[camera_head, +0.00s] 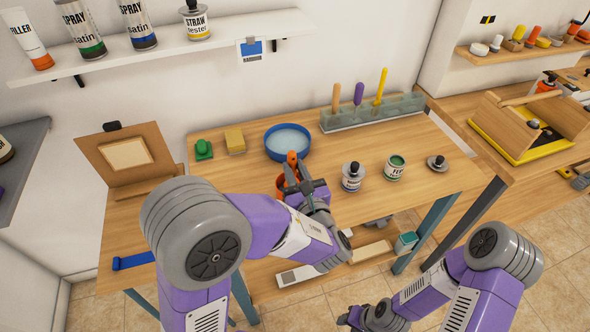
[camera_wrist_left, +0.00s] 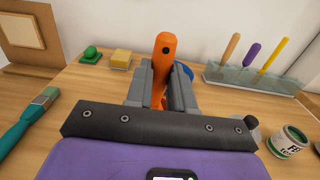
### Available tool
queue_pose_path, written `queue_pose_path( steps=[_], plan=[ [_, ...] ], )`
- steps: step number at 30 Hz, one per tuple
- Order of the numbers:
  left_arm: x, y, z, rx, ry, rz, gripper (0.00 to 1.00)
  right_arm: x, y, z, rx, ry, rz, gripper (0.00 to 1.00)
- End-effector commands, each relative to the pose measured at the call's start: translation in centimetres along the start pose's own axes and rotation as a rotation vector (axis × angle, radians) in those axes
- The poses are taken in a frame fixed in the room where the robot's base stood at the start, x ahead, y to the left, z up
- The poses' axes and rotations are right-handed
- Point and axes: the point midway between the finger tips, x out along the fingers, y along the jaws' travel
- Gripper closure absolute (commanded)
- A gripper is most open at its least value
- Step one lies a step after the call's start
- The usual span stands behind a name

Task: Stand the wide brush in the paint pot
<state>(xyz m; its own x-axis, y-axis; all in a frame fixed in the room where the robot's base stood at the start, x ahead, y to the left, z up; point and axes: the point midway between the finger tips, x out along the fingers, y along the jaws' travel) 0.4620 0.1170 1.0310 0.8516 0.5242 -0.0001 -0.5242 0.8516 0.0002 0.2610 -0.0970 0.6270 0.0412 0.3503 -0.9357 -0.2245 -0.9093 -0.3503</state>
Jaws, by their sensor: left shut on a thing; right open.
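My left gripper (camera_head: 303,188) is shut on an upright orange handle (camera_wrist_left: 163,60) with a hole near its top. The handle also shows in the head view (camera_head: 292,158). It looks like the wide brush, but its lower end and bristles are hidden. The paint pot (camera_head: 395,167) is an open tin with green inside, standing on the table to the right of my left gripper; it also shows in the left wrist view (camera_wrist_left: 289,141). The held handle is apart from the pot. My right gripper (camera_head: 372,318) is open and empty at the bottom edge, low in front of the table.
A dark-capped bottle (camera_head: 353,178) stands between my left gripper and the pot. A small lidded item (camera_head: 437,163) lies right of the pot. A blue bowl (camera_head: 288,155) and a tool rack (camera_head: 345,124) stand behind. A teal brush (camera_wrist_left: 28,125) lies at left.

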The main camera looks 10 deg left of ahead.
Motion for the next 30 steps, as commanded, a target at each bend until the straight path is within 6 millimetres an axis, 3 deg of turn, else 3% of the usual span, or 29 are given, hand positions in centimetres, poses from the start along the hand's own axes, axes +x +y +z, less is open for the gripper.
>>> queue_pose_path(
  steps=[17,18,23,30],
  plan=[
    [0.0,0.0,-0.93,0.0,0.0,0.0,1.0,0.71,0.27,-0.03,0.0,0.0,0.0,0.57],
    [0.0,0.0,-0.93,0.0,0.0,0.0,0.73,0.71,0.27,-0.03,0.0,0.0,0.0,0.57],
    [0.0,0.0,-0.93,0.0,0.0,0.0,0.48,0.71,0.27,-0.03,0.0,0.0,0.0,0.57],
    [-0.01,0.0,-0.95,0.0,0.0,0.0,0.48,0.71,0.27,-0.03,0.0,0.0,0.0,0.57]
  ],
)
